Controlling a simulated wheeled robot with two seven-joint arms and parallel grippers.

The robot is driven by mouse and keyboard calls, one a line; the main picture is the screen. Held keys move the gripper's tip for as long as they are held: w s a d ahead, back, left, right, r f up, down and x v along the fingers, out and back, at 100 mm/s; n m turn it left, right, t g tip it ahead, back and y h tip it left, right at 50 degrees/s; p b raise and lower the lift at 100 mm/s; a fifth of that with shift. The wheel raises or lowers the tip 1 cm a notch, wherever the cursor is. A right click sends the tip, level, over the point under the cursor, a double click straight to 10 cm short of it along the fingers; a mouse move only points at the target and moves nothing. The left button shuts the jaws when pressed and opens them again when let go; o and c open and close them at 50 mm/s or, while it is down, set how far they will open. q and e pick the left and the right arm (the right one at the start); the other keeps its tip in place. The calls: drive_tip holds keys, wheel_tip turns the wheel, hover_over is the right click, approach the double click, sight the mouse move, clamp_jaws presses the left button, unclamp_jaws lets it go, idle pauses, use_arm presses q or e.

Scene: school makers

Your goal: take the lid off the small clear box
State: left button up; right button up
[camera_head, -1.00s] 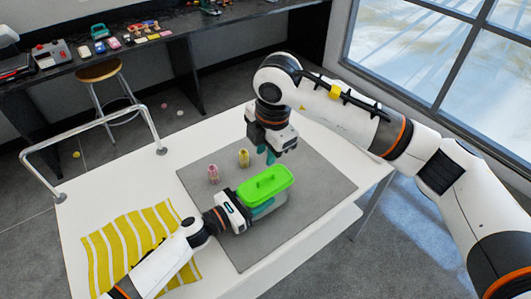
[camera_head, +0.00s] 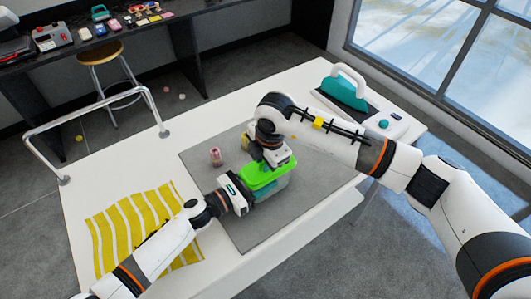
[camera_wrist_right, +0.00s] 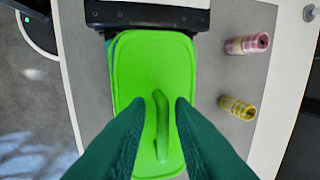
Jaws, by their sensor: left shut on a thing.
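The small clear box (camera_head: 272,191) stands on the grey mat (camera_head: 307,192) with its bright green lid (camera_head: 256,181) on top. The lid (camera_wrist_right: 150,68) fills the middle of the right wrist view, with its raised handle (camera_wrist_right: 161,128) between my right fingers. My right gripper (camera_wrist_right: 155,104) is open, one finger on each side of the handle, with a gap visible to both. In the head view, my right wrist hides the handle and fingertips. My left gripper (camera_head: 246,191) is shut on the box's near left end; it also shows at the top of the right wrist view (camera_wrist_right: 147,17).
A pink spool (camera_head: 216,156) and a yellow spool (camera_wrist_right: 237,107) stand on the mat beside the box. A yellow striped cloth (camera_head: 133,228) lies at left on the white table. A teal and white device (camera_head: 346,91) stands at the back right. A metal rail (camera_head: 98,113) edges the left side.

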clamp_jaws()
drive_tip(key=shift+r, duration=0.2)
idle(0.7)
drive_tip(key=shift+w+r, duration=0.1)
drive_tip(key=shift+r, duration=0.8)
drive_tip(key=shift+r, duration=2.05)
use_arm(q)
drive_tip(key=o, duration=1.5)
drive_tip(key=shift+c, duration=0.2)
